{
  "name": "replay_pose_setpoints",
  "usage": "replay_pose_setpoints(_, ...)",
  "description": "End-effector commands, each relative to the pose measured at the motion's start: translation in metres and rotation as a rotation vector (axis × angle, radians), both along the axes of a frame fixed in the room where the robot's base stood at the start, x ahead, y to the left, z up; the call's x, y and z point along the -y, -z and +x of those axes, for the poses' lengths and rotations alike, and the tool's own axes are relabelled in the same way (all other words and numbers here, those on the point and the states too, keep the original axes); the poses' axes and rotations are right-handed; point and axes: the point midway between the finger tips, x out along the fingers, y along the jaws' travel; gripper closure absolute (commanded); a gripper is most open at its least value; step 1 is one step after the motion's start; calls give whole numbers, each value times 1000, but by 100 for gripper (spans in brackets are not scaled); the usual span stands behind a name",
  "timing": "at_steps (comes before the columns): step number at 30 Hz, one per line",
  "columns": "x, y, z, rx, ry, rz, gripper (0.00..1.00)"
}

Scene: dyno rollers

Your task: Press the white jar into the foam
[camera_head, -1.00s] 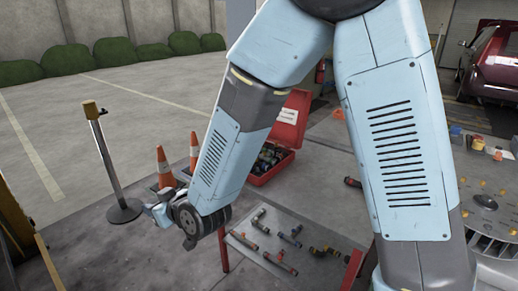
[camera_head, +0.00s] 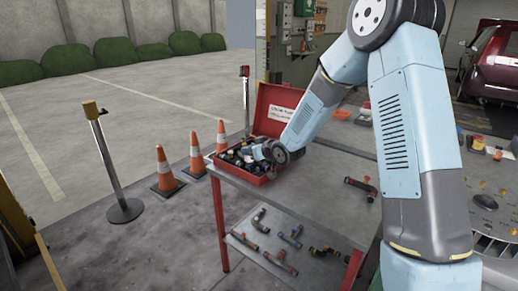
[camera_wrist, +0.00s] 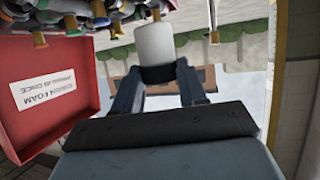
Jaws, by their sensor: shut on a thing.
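The white jar (camera_wrist: 154,42) stands out from my gripper (camera_wrist: 158,82) in the wrist view, with a dark band at the end by the fingers. My gripper is shut on it. In the head view my gripper (camera_head: 262,153) is at the open red case (camera_head: 243,176), over or close to its crowded contents. I cannot make out the jar there, nor tell whether it touches the foam. Several small items fill the case; the foam itself is mostly hidden by them. The raised lid, with a white label, shows at left in the wrist view (camera_wrist: 62,60).
The case sits on a red-framed table (camera_head: 315,208). Several pipe-like pieces lie on the shelf below, and a dark elbow piece (camera_head: 360,187) lies on the tabletop. Traffic cones (camera_head: 165,172) and a post (camera_head: 105,160) stand at left.

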Motion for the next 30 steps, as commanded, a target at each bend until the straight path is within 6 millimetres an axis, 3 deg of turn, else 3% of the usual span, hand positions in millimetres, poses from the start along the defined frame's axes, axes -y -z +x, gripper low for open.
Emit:
replay_pose_setpoints(3, 22, 2, 14, 0, 18, 0, 90)
replay_pose_setpoints(7, 33, 3, 20, -1, 26, 1, 90)
replay_pose_setpoints(14, 34, 10, 21, -1, 26, 0, 90)
replay_pose_setpoints(30, 32, 54, 20, -2, 25, 0, 90)
